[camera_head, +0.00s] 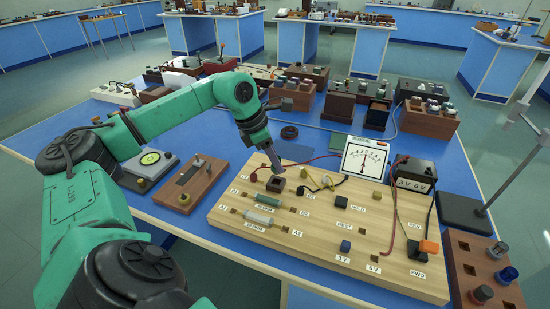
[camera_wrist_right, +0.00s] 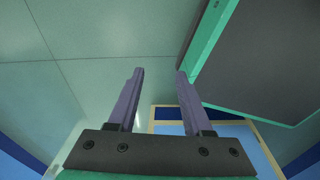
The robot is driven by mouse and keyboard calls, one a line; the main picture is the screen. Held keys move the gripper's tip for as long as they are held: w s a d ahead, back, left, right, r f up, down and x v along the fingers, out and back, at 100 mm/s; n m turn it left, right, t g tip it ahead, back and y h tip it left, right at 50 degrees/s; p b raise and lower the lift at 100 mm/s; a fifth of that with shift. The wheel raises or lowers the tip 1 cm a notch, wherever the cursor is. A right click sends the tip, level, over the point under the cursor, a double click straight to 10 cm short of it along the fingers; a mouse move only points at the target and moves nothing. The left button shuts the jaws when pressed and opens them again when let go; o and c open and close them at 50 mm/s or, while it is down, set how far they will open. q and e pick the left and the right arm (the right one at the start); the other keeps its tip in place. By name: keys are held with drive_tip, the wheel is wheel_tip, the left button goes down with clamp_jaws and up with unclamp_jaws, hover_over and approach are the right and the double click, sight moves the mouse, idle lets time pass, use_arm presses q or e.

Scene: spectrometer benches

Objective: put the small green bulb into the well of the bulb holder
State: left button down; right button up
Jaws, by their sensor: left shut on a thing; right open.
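My left gripper (camera_head: 275,165) comes down over the wooden circuit board (camera_head: 320,246), its fingertips just above the bulb holder (camera_head: 275,186), a small dark brown block with a square well. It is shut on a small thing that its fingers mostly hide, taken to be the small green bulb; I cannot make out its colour. No green bulb shows elsewhere. I cannot tell whether the held thing touches the well. My right gripper (camera_wrist_right: 157,98) is open and empty in the right wrist view, over the floor.
A brown rack (camera_head: 465,262) with coloured bulbs stands at lower right. Small wooden instruments (camera_head: 190,185) lie left of the board, and crates (camera_head: 428,120) stand behind.

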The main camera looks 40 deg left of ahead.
sight(276, 173)
use_arm(q)
drive_tip(key=shift+a+f+b, duration=0.1)
drive_tip(key=shift+f+b, duration=0.2)
drive_tip(key=shift+f, duration=0.3)
drive_tip(key=shift+f+b, duration=0.8)
drive_tip(key=shift+f, duration=0.05)
drive_tip(key=shift+f+b, duration=0.6)
drive_tip(key=shift+f, duration=0.2)
use_arm(e)
drive_tip(key=f, duration=0.2)
drive_tip(key=a+f, duration=0.1)
drive_tip(key=f, duration=0.1)
drive_tip(key=shift+a, duration=0.2)
drive_tip(key=shift+d, duration=0.1)
use_arm(q)
drive_tip(key=shift+c, duration=2.4)
unclamp_jaws()
use_arm(e)
drive_tip(key=shift+d, duration=0.15)
use_arm(q)
drive_tip(key=p+v, duration=0.1)
drive_tip(key=v, duration=1.3)
drive_tip(key=shift+r, duration=0.35)
use_arm(e)
drive_tip(key=shift+r, duration=0.65)
